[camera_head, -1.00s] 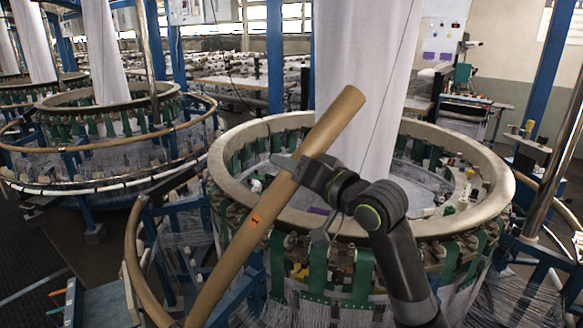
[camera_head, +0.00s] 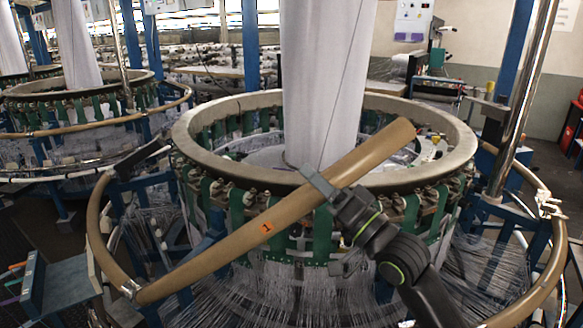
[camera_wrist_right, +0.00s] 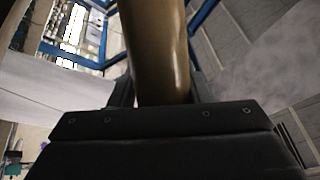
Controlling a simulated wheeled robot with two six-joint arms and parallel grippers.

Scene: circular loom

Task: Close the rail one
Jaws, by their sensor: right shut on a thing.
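Rail one (camera_head: 230,247), a tan tube with an orange label marked 1, slants across the front of the loom in the head view. Its lower left end meets a curved tan rail (camera_head: 97,235) at a hinge-like joint. Its upper right end is free and lies over the loom ring in the picture. My right gripper (camera_head: 322,188) is shut around the tube right of its middle. In the right wrist view the tube (camera_wrist_right: 157,50) rises out from the dark gripper body. My left gripper is not in view.
The loom's broad beige ring (camera_head: 190,140) stands behind the tube, with a white fabric column (camera_head: 325,70) rising from its centre. Another curved rail (camera_head: 550,265) with a metal clamp is at right, beside a steel post (camera_head: 515,110). Threads hang below the ring.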

